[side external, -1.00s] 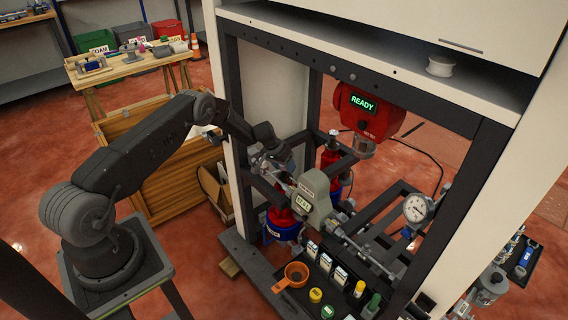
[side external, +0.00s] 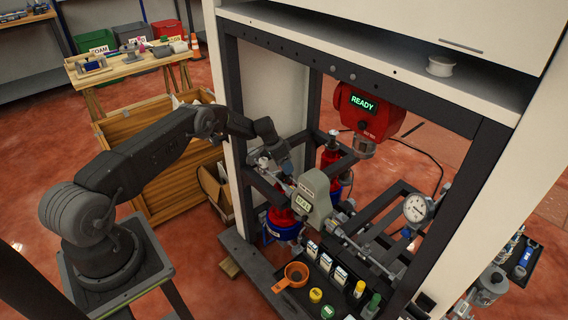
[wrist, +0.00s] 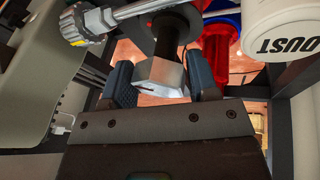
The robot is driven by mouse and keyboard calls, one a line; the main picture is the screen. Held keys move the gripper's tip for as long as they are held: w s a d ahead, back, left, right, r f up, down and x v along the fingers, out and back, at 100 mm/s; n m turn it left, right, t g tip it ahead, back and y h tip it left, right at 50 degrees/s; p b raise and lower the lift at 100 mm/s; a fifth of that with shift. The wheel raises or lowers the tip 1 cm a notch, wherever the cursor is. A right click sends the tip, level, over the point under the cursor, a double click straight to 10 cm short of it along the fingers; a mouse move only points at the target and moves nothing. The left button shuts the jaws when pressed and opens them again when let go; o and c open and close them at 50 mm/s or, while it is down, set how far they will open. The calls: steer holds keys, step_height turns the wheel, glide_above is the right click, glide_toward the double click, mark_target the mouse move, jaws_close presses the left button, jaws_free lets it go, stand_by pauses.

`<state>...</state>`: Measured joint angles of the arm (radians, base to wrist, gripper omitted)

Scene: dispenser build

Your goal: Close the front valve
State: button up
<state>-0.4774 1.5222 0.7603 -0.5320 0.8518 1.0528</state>
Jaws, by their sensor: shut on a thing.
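My gripper (wrist: 161,84) is at the left of the frame bay, low, beside the grey-beige housing (side external: 313,197). In the wrist view its two dark fingers stand on either side of a silver, block-shaped metal end on a black stem, which looks like the front valve's handle (wrist: 160,79). My gripper is shut on it. In the side view my gripper also shows small (side external: 284,163), and the handle is too small and covered there to make out. The valve's body and how far it is turned cannot be told.
A metal rod with a knurled fitting (wrist: 84,22) passes close above my fingers in the wrist view. A white cylinder marked DUST (wrist: 283,28) is at the right. A red READY unit (side external: 366,112) hangs in the bay.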

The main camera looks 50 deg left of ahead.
steer(key=shift+d+m+g+h, duration=0.1)
steer(key=shift+m+g+h, duration=0.35)
steer(key=shift+m, duration=1.25)
steer(key=o, duration=0.9)
steer(key=shift+c, duration=0.2)
steer(key=shift+n, duration=0.3)
steer(key=n+t+y, duration=0.1)
steer(key=n, duration=0.2)
steer(key=n+t+y, duration=0.1)
steer(key=n, duration=0.2)
steer(key=n+y, duration=0.1)
steer(key=n, duration=0.1)
steer(key=n+y, duration=0.1)
steer(key=n, duration=0.2)
steer(key=shift+n+t, duration=0.3)
steer(key=shift+t, duration=0.05)
